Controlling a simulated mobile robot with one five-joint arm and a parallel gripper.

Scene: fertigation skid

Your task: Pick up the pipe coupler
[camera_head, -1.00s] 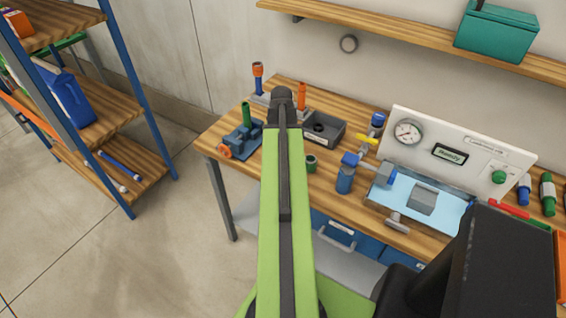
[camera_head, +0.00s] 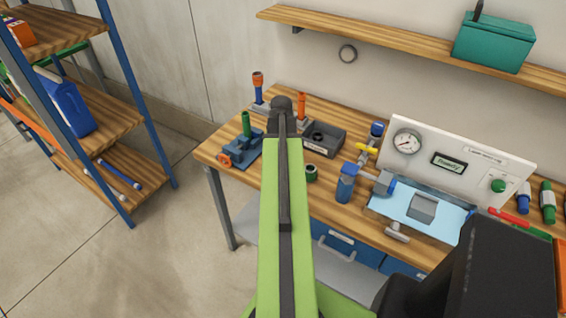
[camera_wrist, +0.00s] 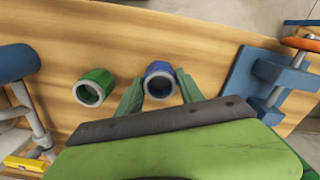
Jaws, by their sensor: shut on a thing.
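Two short ring-shaped pipe couplers show in the wrist view. A blue coupler (camera_wrist: 160,78) with a pale rim is between the two fingers of my gripper (camera_wrist: 159,88), which is shut on it. Whether it touches the bench or is lifted clear cannot be told. A green coupler (camera_wrist: 94,87) stands apart to its left on the wooden bench. The green coupler also shows in the head view (camera_head: 311,172), just right of my arm. My arm hides my gripper and the blue coupler in the head view.
A blue vise (camera_head: 240,153) and a grey box (camera_head: 324,137) stand on the bench (camera_head: 330,212). A gauge panel (camera_head: 462,160), a light-blue tray (camera_head: 385,205) and a blue-grey fitting (camera_head: 346,184) are on the right. A shelf rack (camera_head: 135,105) stands at left, with open floor between.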

